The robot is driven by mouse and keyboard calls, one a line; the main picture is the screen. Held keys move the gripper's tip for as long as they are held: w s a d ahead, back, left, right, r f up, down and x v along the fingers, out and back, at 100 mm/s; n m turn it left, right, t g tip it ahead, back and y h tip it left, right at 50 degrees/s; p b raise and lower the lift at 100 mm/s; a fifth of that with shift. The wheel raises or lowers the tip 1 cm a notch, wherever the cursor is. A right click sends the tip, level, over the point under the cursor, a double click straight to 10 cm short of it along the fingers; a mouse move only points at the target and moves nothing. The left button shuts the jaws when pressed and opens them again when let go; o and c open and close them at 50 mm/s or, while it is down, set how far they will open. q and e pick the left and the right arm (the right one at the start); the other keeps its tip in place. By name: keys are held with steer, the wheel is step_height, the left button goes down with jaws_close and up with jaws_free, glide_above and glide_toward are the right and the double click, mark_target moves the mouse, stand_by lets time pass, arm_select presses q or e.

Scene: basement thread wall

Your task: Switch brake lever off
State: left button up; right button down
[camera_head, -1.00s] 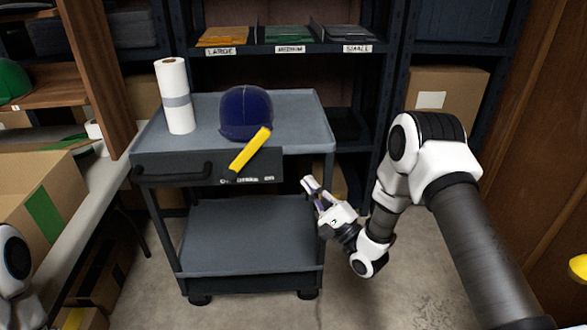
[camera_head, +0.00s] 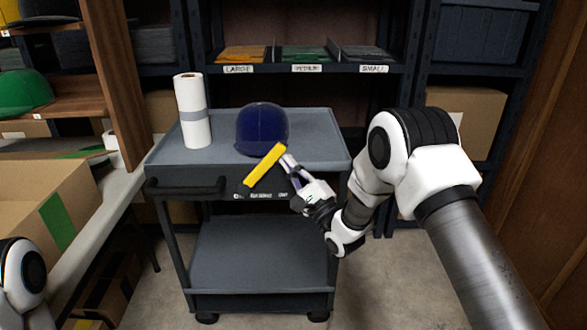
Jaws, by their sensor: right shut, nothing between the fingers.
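The yellow brake lever (camera_head: 264,166) sits on the front face of the grey cart (camera_head: 320,125), slanting up to the right. My right gripper (camera_head: 287,162) is shut and empty. Its fingertips are just right of the lever's upper end, close against it; I cannot tell if they touch. My left gripper is out of view; only part of my left arm shows at the lower left.
A blue cap (camera_head: 262,129) and a paper towel roll (camera_head: 193,112) stand on the cart top. A black handle (camera_head: 186,187) is on the cart's left front. A cardboard box (camera_head: 45,205) lies on the left table. Shelves stand behind.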

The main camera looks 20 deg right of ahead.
mark_target(277, 149)
steer(key=shift+a+r+n+p, duration=0.15)
steer(key=shift+r+n+p, duration=0.2)
steer(key=shift+p, duration=0.3)
steer(key=a+r+n+g+p, duration=0.1)
steer(key=p, duration=0.1)
steer(key=r+n+g+p, duration=0.1)
steer(key=p, duration=0.1)
steer(key=a+r+n+g+y+p, duration=0.1)
steer(key=p, duration=0.1)
steer(key=shift+w+a+r, duration=0.3)
steer(key=shift+w, duration=0.1)
steer(key=a+n+g+p, duration=0.1)
steer(key=p, duration=0.1)
steer(key=w+a+r+n+g+p, duration=0.1)
steer(key=a+n+p, duration=0.1)
steer(key=p, duration=0.1)
steer(key=a+n+g+p, duration=0.1)
steer(key=p, duration=0.1)
steer(key=shift+w+a+r+h+p, duration=0.15)
steer(key=shift+a+r+h+p, duration=0.2)
steer(key=shift+a+h+p, duration=0.05)
